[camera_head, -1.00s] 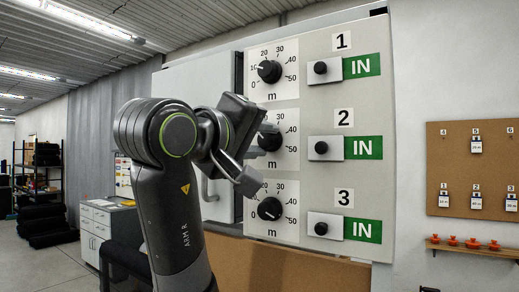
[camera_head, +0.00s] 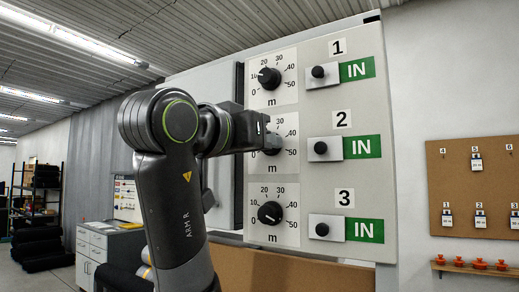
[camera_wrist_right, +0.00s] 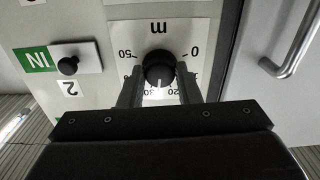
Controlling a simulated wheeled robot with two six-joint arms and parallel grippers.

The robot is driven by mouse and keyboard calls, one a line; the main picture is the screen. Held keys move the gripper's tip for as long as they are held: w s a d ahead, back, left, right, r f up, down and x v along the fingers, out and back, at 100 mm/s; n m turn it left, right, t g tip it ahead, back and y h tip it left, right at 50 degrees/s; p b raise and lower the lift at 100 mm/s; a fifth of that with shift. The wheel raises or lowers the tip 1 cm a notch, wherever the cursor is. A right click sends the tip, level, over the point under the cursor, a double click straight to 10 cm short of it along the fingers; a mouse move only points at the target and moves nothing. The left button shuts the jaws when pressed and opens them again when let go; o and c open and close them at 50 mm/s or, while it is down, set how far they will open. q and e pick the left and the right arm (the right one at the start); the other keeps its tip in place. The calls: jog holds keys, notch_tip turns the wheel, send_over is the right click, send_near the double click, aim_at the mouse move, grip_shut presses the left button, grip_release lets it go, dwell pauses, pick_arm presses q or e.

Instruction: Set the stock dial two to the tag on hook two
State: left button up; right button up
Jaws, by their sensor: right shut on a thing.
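Stock dial two has a black knob (camera_wrist_right: 158,66) on a white scale plate (camera_head: 290,125) marked 0 to 50 m. In the right wrist view, upside down, its white pointer is between 20 and 30. My right gripper (camera_wrist_right: 159,76) is shut on this knob, one finger on each side. My left gripper is not in view.
Dial one (camera_head: 269,78) is above and dial three (camera_head: 269,213) below on the same panel. Black knobs and green IN signs (camera_head: 362,146) are to the right. The corkboard (camera_head: 455,185) carries other tags. A door handle (camera_wrist_right: 290,50) is near my gripper.

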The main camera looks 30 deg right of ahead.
jog(key=m+b, duration=0.1)
jog(key=m, duration=1)
jog(key=shift+b, duration=0.3)
jog(key=shift+m, duration=0.5)
jog(key=o, duration=1)
jog(key=shift+w, duration=0.1)
jog(key=shift+c, duration=0.2)
jog(key=b+v, duration=0.4)
jog(key=v, duration=1.3)
jog(key=shift+a+b, duration=0.25)
jog(key=shift+b, duration=0.15)
